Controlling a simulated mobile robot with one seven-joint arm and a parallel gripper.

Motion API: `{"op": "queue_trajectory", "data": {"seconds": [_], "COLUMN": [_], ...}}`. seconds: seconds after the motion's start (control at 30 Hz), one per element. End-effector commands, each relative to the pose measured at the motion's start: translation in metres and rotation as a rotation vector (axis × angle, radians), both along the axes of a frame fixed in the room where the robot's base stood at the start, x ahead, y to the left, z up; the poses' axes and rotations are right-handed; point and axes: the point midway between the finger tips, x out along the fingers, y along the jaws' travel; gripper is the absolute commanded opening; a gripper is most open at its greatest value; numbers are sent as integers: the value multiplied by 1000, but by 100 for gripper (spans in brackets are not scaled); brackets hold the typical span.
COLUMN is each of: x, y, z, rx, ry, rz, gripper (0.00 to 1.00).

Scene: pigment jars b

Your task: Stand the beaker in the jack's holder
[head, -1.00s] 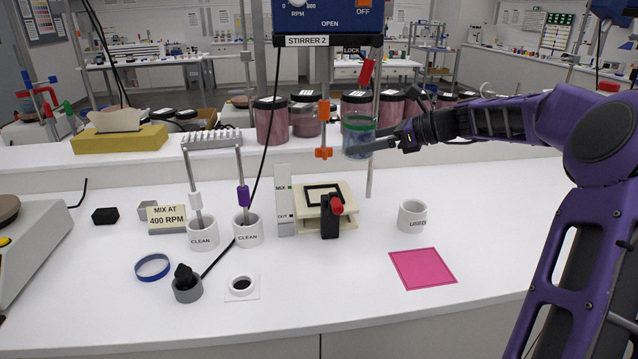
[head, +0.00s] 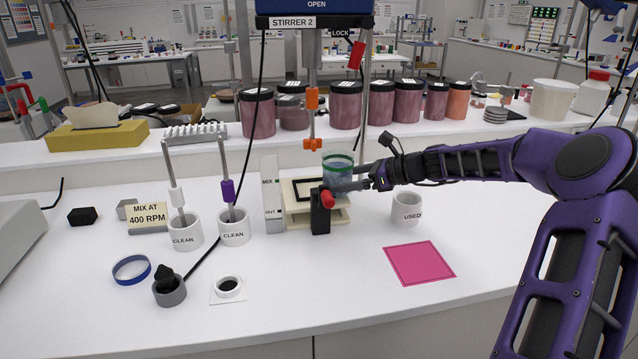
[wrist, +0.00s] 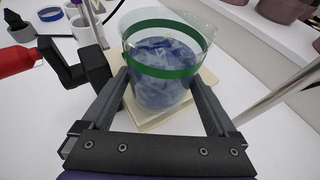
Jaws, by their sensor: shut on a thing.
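The beaker (head: 338,172) is clear with a green band and blue contents. It is upright between the fingers of my gripper (head: 358,180), which is shut on it. In the wrist view the beaker (wrist: 162,75) fills the middle, with a finger on each side. The jack (head: 330,216) is a cream stand with a black square holder (head: 300,190) on top and a black block with a red knob (head: 326,199) in front. The beaker is over the right part of the jack, right of the holder's visible part. I cannot tell the gap beneath it.
The stirrer's orange-fitted shaft (head: 312,130) hangs just left of the beaker, and a metal post (head: 363,100) stands behind it. A MIX/OUT scale (head: 271,193) stands left of the jack. A USED cup (head: 407,207) and pink mat (head: 419,263) are at right.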

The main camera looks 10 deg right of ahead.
Motion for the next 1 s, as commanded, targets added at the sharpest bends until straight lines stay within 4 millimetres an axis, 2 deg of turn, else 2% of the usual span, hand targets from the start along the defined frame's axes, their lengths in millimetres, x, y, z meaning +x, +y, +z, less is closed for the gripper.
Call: {"op": "queue_trajectory", "data": {"seconds": [0.03,0.1,0.33,0.53,0.63,0.87,0.9,1.0], "x": [4,9,18,36,35,35,35,35], "y": [10,16,28,56,53,54,53,53], "z": [1,1,2,2,-11,-10,-11,-11], "rx": [2,1,2,2,3,1,0,0], "ry": [-2,-1,0,-2,1,0,2,2], "rz": [5,4,3,4,0,2,1,1], "gripper": [10,10,9,9,9,9,100,100]}}
